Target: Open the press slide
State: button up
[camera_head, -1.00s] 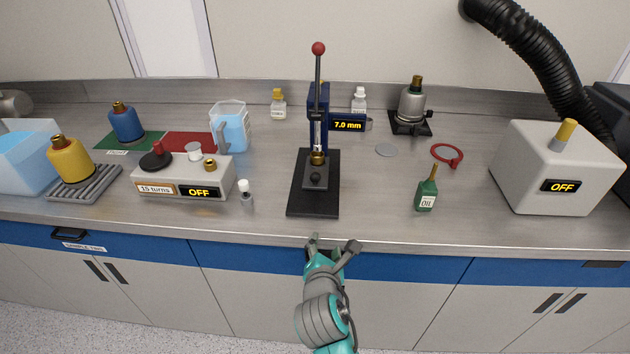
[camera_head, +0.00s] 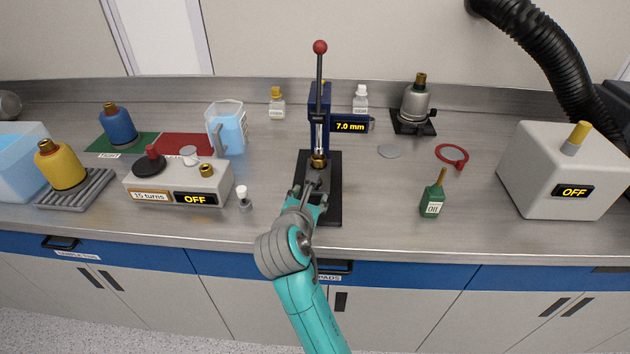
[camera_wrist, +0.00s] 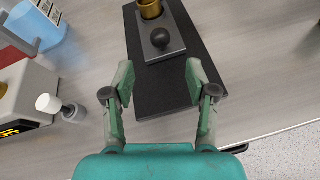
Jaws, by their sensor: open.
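The press (camera_head: 319,105) stands mid-bench, a blue column with a red-knobbed lever, a 7.0 mm display and a black base (camera_head: 334,205). The press slide (camera_wrist: 158,45) is a dark grey block with a round black knob (camera_wrist: 160,39). A brass cup (camera_wrist: 150,9) sits at its far end. In the wrist view my gripper (camera_wrist: 157,80) is open and empty over the base, its fingers apart on either side, with the knob ahead between them. In the head view my gripper (camera_head: 308,190) hides part of the base and slide.
Bench space between press and oil bottle is clear.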

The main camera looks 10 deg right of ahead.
jog(key=x, duration=0.9)
jog(key=shift+w+d+f, duration=0.15)
jog(key=shift+w, duration=0.1)
jog(key=shift+c, duration=0.2)
grip_shut()
